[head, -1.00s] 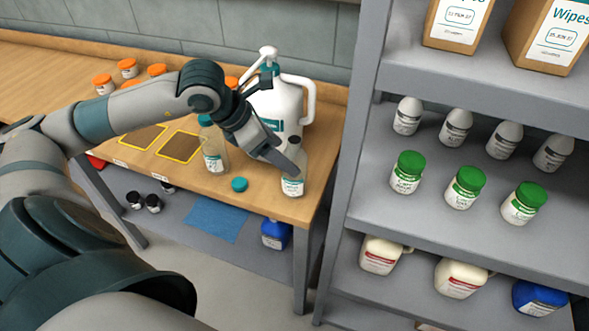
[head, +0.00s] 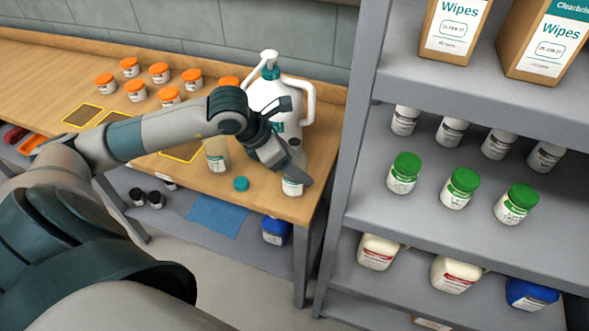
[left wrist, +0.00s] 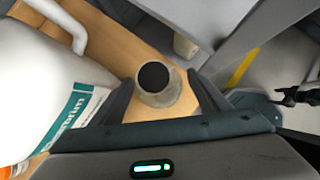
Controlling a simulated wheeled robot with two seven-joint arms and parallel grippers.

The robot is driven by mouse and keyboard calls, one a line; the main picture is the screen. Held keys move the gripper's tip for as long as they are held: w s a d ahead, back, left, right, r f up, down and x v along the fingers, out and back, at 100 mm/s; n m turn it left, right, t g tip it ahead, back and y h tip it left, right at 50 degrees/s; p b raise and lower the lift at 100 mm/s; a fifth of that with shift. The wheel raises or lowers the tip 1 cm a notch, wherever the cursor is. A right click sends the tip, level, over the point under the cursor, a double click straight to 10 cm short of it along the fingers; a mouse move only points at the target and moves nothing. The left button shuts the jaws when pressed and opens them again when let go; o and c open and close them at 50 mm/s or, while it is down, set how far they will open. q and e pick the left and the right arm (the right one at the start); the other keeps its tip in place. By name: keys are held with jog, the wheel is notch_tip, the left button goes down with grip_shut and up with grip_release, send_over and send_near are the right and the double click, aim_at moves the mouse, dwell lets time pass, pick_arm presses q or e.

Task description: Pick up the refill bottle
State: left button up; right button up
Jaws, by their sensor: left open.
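A small bottle (head: 292,187) with a white label, which I take to be the refill bottle, stands upright near the table's right front corner. My left gripper (head: 297,171) is over it and hides its top. In the left wrist view the bottle (left wrist: 158,92) shows from above with a dark round top. It stands between the two spread fingers of my left gripper (left wrist: 162,98), with a gap on each side. The left gripper is open and holds nothing.
A large white pump jug (head: 283,98) stands close behind the bottle. A clear bottle (head: 217,155) and a loose teal cap (head: 240,184) are to its left. Several orange-lidded jars (head: 135,90) stand farther left. A grey shelf rack (head: 350,150) rises close on the right.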

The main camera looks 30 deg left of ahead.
pick_arm(q)
jog(key=c, duration=1.1)
jog(key=shift+r, duration=0.1)
